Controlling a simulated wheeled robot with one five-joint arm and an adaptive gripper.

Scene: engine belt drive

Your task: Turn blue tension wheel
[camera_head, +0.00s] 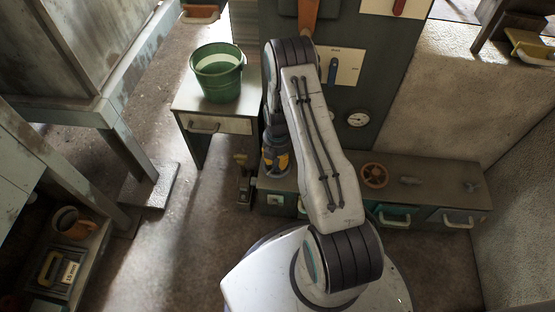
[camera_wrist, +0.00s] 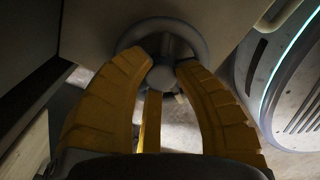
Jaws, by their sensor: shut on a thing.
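In the wrist view a round wheel (camera_wrist: 202,42) with a rim and a central hub sits on a pale panel. It looks dull grey in the shade, so I cannot confirm that it is blue. In the head view my gripper (camera_head: 277,162) is low beside the left end of the long cabinet. The wheel cannot be made out there.
A green bucket (camera_head: 217,72) stands on a small table (camera_head: 187,100) at left. The long low cabinet (camera_head: 440,185) carries a rusty-brown handwheel (camera_head: 374,175). A dark panel behind has a blue lever (camera_head: 332,70) and a gauge (camera_head: 357,119). Open floor (camera_head: 170,245) lies at left.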

